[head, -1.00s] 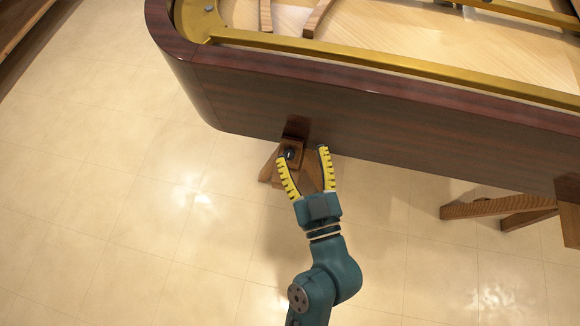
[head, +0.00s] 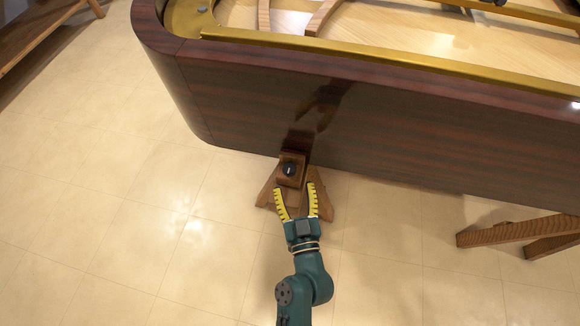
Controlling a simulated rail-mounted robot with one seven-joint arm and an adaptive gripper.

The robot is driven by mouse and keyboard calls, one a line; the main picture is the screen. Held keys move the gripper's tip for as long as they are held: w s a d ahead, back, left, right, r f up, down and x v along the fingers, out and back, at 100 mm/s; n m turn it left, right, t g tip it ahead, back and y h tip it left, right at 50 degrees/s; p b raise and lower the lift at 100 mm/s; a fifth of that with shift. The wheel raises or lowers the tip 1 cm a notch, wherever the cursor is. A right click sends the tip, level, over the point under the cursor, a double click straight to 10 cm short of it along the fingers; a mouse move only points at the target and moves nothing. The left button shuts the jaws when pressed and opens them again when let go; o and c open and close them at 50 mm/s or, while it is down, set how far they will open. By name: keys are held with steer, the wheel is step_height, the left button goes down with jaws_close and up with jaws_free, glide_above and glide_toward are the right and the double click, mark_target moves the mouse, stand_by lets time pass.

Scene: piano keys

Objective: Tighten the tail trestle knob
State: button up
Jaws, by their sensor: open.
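The tail trestle knob (head: 289,168) is a small black round knob with a pale mark across its face. It sits on the wooden tail trestle (head: 267,191), just below the piano's tail. My gripper (head: 296,185) is open, with two yellow ribbed fingers pointing up the picture. In the head view its fingertips appear just below the knob, one to each side of it, and nothing is between them. The fingers hide part of the trestle legs. I cannot tell the depth gap between fingertips and knob.
The dark polished piano case (head: 380,130) overhangs the trestle and fills the upper middle and right. Another wooden trestle (head: 500,234) stands at the right edge. A wooden bench-like piece (head: 38,32) is at the upper left. The tiled floor (head: 110,220) is clear on the left.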

mark_target(291, 174)
steer(key=w, duration=0.3)
steer(key=w+a, duration=0.1)
steer(key=w, duration=0.1)
steer(key=shift+w, duration=0.35)
